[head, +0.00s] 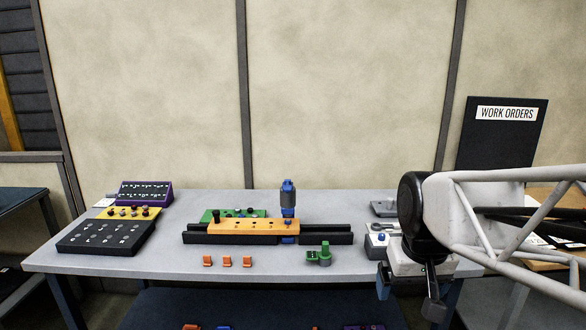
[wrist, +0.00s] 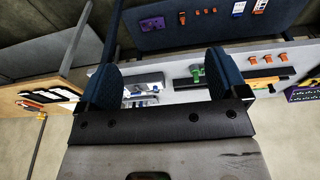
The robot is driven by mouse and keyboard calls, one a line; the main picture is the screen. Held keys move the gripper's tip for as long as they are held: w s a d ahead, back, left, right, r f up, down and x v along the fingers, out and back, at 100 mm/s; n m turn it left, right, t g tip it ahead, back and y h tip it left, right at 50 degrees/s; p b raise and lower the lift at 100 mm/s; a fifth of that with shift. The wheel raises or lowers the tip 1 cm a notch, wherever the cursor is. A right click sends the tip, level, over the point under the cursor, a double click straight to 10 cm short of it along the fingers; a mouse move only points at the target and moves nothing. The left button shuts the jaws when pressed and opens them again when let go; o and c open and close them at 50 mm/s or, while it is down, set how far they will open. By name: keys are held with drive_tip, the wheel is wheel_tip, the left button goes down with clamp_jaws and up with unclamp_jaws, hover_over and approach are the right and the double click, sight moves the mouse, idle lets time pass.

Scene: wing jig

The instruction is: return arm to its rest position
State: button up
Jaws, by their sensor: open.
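My gripper (head: 408,297) hangs at the right front of the workbench (head: 190,269) in the head view, with its fingers apart and nothing seen between them. The wrist view shows the two dark blue fingers of my gripper (wrist: 163,78) spread wide. My white arm comes in from the right edge of the head view. On the bench, an orange plate (head: 253,227) lies on a black rail jig (head: 340,238), with a green plate (head: 222,214) behind it.
Three orange clips (head: 227,262) and a green clamp (head: 319,255) lie before the jig. A black tray (head: 98,238) and purple rack (head: 144,192) stand at the left. Grey and blue items (head: 377,238) sit close to my gripper. A work-orders board (head: 501,133) stands behind my arm.

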drive_tip(key=s+a+f, duration=0.1)
drive_tip(key=s+f, duration=0.2)
drive_tip(key=s, duration=0.6)
drive_tip(key=shift+a+f, duration=0.25)
drive_tip(key=shift+f, duration=0.1)
idle(0.7)
